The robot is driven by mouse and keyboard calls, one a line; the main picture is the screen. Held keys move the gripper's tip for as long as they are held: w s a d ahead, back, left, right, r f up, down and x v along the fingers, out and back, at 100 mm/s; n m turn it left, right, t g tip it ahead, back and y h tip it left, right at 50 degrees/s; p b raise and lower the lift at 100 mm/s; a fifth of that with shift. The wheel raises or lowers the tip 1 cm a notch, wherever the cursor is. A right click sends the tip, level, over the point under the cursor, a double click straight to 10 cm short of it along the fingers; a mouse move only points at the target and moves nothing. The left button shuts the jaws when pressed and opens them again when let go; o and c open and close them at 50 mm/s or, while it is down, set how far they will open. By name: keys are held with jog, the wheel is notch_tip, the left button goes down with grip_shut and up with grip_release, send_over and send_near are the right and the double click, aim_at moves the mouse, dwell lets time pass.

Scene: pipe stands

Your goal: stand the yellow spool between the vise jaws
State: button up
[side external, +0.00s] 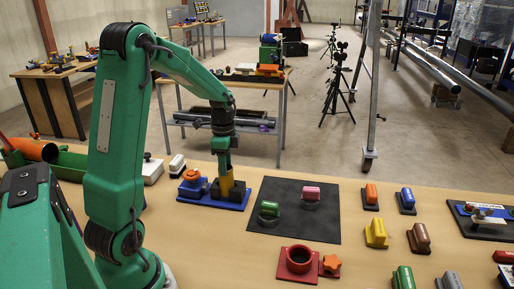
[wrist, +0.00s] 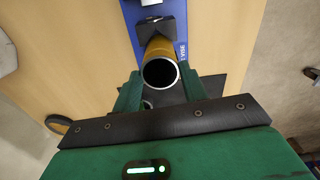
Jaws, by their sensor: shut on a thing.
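The yellow spool (side external: 226,184) is upright at the blue vise (side external: 208,204) in the side view, with dark jaw blocks close to it. My gripper (side external: 223,168) is above it, shut on its upper part. In the wrist view the spool (wrist: 158,47) shows its round hollow end toward the camera, between the green fingers of my gripper (wrist: 160,82). A black jaw (wrist: 158,28) of the blue vise (wrist: 133,12) lies just beyond the spool. The other jaw is hidden in the wrist view, and I cannot tell whether the spool's foot touches the vise base.
A black mat (side external: 310,225) right of the vise holds a green piece (side external: 269,210) and a pink piece (side external: 310,193). A red holder (side external: 297,262) with a round socket is in front. Several coloured blocks stand farther right. Bare table lies between mat and blocks.

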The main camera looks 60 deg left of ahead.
jog(key=shift+f, duration=0.5)
jog(key=o, duration=1.3)
jog(key=shift+c, duration=0.2)
jog(key=shift+r, duration=0.1)
jog(key=shift+r, duration=2.4)
notch_tip(320, 180, up, 8)
jog(key=shift+d, duration=0.1)
